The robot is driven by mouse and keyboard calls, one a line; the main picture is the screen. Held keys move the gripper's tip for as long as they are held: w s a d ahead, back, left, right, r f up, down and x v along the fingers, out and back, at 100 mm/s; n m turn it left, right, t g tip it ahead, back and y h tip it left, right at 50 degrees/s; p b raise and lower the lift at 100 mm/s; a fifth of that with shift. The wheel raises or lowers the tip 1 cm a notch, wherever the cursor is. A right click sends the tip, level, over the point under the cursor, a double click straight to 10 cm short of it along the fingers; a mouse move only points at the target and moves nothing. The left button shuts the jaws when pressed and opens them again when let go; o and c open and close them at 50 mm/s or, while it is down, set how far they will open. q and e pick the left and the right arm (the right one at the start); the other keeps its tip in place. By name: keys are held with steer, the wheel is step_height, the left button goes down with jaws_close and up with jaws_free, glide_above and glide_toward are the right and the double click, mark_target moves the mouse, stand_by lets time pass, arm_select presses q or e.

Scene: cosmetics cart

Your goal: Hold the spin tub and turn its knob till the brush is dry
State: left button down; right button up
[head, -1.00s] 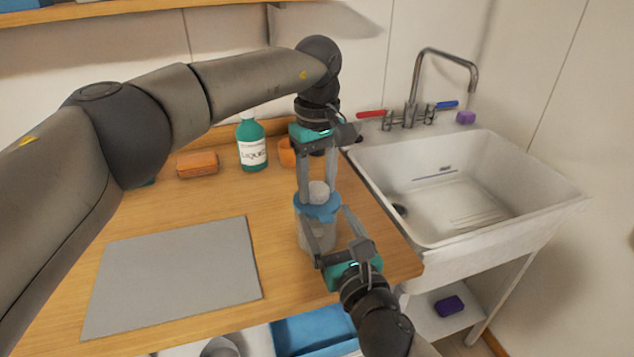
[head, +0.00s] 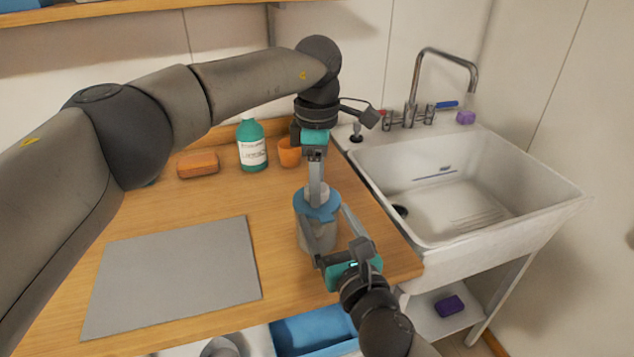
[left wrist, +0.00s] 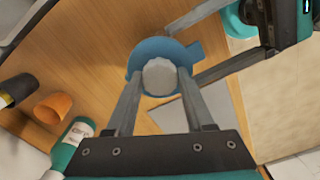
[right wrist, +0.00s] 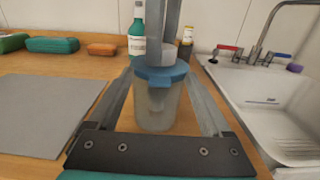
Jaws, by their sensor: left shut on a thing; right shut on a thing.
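The spin tub (head: 304,232) is a clear upright tub with a blue lid (head: 329,206), standing on the wooden counter left of the sink. A pale round knob (left wrist: 159,76) sits on top of the lid. My left gripper (head: 317,188) comes from above and is shut on the knob, one finger on each side. My right gripper (head: 322,226) comes from the front and is shut around the tub's wall below the lid. In the right wrist view the tub (right wrist: 157,112) shows a blurred pale shape inside; I cannot tell whether it is the brush.
A grey mat (head: 175,275) lies on the counter at left. Behind are a green bottle (head: 252,147), an orange cup (head: 289,153) and an orange block (head: 197,164). The sink (head: 455,190) with its tap (head: 412,100) is to the right. A blue tray (head: 315,332) is below the counter.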

arm_select(q)
steer(key=n, duration=0.5)
steer(key=shift+n, duration=0.3)
steer(key=n, duration=1.1)
steer(key=shift+s+n, duration=0.1)
steer(key=shift+n, duration=0.3)
steer(key=n, duration=0.5)
steer(key=shift+n, duration=0.4)
steer(key=shift+d, duration=0.1)
steer(key=shift+c, duration=1.3)
jaws_free()
step_height(320, 180, up, 12)
